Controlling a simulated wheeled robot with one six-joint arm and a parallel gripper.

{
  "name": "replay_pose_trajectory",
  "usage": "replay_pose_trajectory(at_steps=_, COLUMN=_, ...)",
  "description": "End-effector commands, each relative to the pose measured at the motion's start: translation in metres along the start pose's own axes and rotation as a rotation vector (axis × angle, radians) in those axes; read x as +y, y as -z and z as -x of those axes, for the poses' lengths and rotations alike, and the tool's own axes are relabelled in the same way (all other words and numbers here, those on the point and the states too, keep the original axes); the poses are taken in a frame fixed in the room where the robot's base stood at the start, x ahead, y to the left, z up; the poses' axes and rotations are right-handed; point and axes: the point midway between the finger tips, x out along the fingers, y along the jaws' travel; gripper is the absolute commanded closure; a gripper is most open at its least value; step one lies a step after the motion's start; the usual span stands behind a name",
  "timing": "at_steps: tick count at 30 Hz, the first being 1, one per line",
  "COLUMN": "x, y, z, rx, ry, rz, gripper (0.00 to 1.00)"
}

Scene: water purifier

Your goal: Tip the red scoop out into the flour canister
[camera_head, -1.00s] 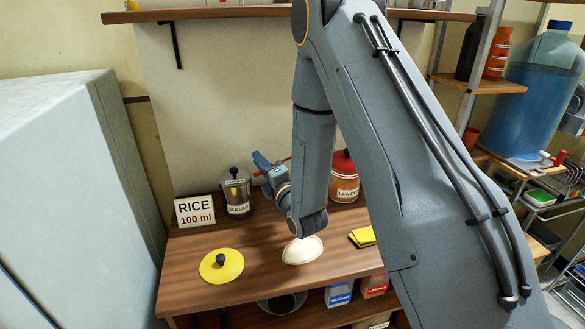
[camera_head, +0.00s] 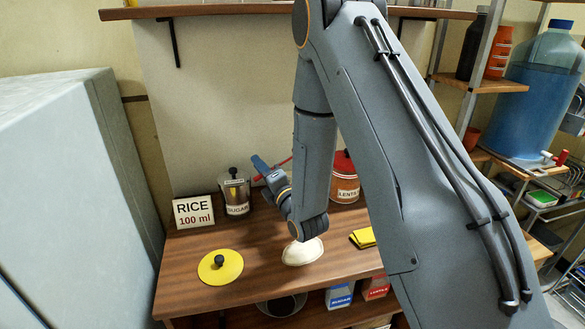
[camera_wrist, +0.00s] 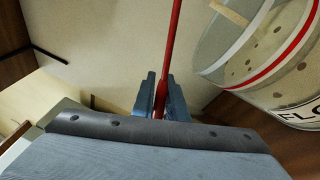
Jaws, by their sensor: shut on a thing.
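My gripper (camera_wrist: 160,95) is shut on the red scoop's handle (camera_wrist: 171,45), a thin red rod running up out of the top of the wrist view. The scoop's bowl is not visible. In the head view my gripper (camera_head: 262,167) is above the back of the counter, with a bit of the red scoop (camera_head: 285,161) beside it. The flour canister (camera_wrist: 258,72) is at the right of the wrist view, clear with a red band and a partly cut-off "FLO" label. It stands apart from the gripper. I cannot make it out in the head view, where my arm blocks part of the counter.
A sugar canister (camera_head: 235,190) and a red-lidded lentil canister (camera_head: 345,182) stand at the back. A rice sign (camera_head: 194,211), a yellow lid (camera_head: 220,268), a whitish oval thing (camera_head: 302,252) and a yellow cloth (camera_head: 363,238) are on the counter (camera_head: 185,285). A shelf (camera_head: 230,12) runs above.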

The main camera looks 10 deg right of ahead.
Motion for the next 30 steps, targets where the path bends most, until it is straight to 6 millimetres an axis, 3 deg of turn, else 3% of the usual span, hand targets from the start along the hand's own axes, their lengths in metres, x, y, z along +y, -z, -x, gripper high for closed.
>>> replay_pose_trajectory(at_steps=30, x=-0.013, y=0.003, z=0.001, rx=0.011, ry=0.0, rz=0.11, gripper=1.0)
